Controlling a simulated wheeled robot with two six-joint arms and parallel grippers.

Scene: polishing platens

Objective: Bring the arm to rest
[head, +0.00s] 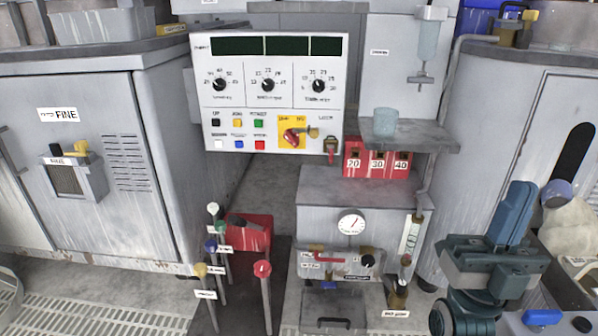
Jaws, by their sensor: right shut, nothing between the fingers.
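My right gripper (517,195) is at the lower right, with its blue fingers pointing up in the picture. The fingers are shut and empty. It is in front of the grey cabinet on the right and appears apart from everything around it. The dark teal wrist of my right arm is below the fingers. My left gripper is not in view.
A control panel (226,98) with knobs and buttons is at the upper middle. Coloured-knob levers (266,290) stand at the lower middle. A gauge unit (318,214) sits left of my arm. A glass beaker (385,121) stands on a shelf (430,141). Grating (110,318) covers the lower-left floor.

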